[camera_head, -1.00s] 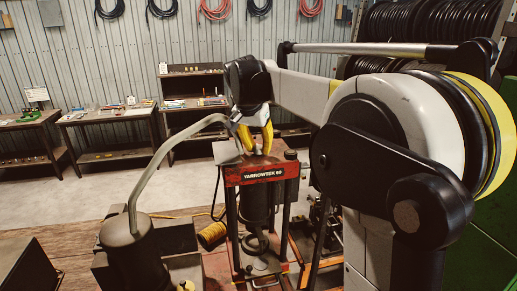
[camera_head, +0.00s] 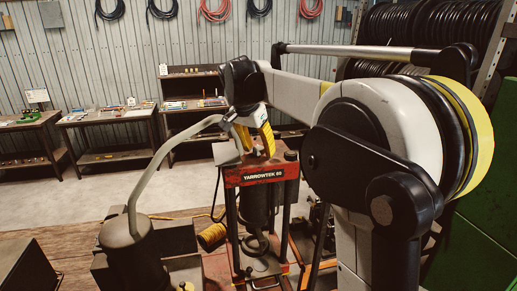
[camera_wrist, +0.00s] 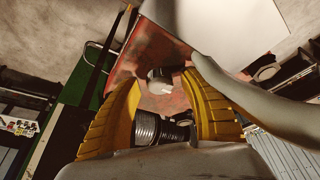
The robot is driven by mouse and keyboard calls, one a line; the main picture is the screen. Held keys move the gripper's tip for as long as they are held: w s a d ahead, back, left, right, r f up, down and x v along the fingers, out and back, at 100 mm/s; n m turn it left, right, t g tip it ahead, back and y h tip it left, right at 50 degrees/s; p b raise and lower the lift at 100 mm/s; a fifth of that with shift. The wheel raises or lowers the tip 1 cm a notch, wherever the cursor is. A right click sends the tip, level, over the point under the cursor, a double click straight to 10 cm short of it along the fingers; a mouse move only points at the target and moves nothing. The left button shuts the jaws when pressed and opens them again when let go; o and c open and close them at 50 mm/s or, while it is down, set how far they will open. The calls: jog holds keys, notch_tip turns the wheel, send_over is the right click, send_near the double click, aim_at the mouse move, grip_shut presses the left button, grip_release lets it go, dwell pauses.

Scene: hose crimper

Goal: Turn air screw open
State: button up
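The red press marked YARROWTEK 60 (camera_head: 262,176) stands in the middle of the head view, and its red top (camera_wrist: 150,45) shows in the wrist view. My gripper (camera_head: 257,150) is over the press top, its two yellow fingers pointing down and spread apart. In the wrist view my gripper (camera_wrist: 160,78) is open, with a small dark round fitting (camera_wrist: 160,74) on the red top between the fingertips; I cannot tell whether this is the air screw. A ribbed dark metal cylinder (camera_wrist: 155,129) shows between the fingers near the palm. Nothing is visibly gripped.
A grey curved lever (camera_head: 165,155) rises from a grey cylinder at left and ends close to my gripper; it passes beside the right finger in the wrist view (camera_wrist: 245,95). A dark cap (camera_head: 291,155) stands at the press's right corner. Workbenches (camera_head: 110,115) stand behind.

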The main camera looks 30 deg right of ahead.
jog(key=v, duration=1.2)
